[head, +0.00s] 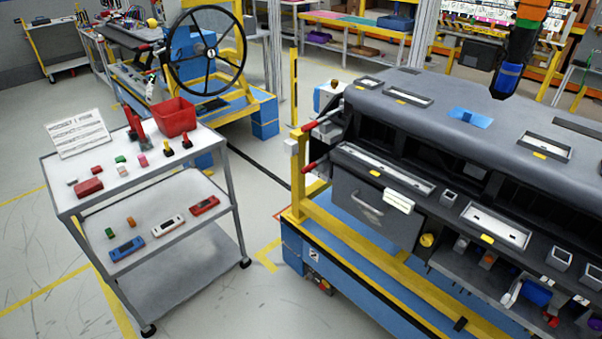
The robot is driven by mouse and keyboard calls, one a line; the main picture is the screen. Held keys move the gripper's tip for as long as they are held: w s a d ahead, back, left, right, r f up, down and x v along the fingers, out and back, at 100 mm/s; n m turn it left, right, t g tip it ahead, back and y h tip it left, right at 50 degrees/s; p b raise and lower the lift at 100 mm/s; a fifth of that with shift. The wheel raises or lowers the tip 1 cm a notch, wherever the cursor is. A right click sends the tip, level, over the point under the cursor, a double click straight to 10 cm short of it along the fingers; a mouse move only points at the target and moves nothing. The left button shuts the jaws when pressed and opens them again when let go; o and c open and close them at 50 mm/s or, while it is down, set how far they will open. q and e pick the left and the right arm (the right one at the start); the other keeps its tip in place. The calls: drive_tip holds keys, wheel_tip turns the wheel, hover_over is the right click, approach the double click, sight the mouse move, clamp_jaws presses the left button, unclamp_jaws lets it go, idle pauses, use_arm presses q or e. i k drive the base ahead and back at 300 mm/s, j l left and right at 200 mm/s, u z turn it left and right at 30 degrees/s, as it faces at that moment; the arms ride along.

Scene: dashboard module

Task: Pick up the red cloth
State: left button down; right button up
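A small red folded-looking piece (89,187) lies at the near left of the cart's top shelf (131,190). It could be the red cloth, but it is too small to tell cloth from a block. A red bin (174,118) stands at the back right of the same shelf; its inside is mostly hidden. Neither of my grippers shows in the head view.
The dashboard module (440,110) on its yellow and blue stand fills the right, with a blue patch (470,117) on top. A dark tool (513,60) hangs above it. Small parts and a white sign (80,134) share the cart. Floor is clear left of the cart.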

sight(90, 186)
drive_tip(key=u, duration=1.2)
drive_tip(key=z, duration=1.35)
drive_tip(key=u, duration=1.35)
drive_tip(key=i, duration=0.05)
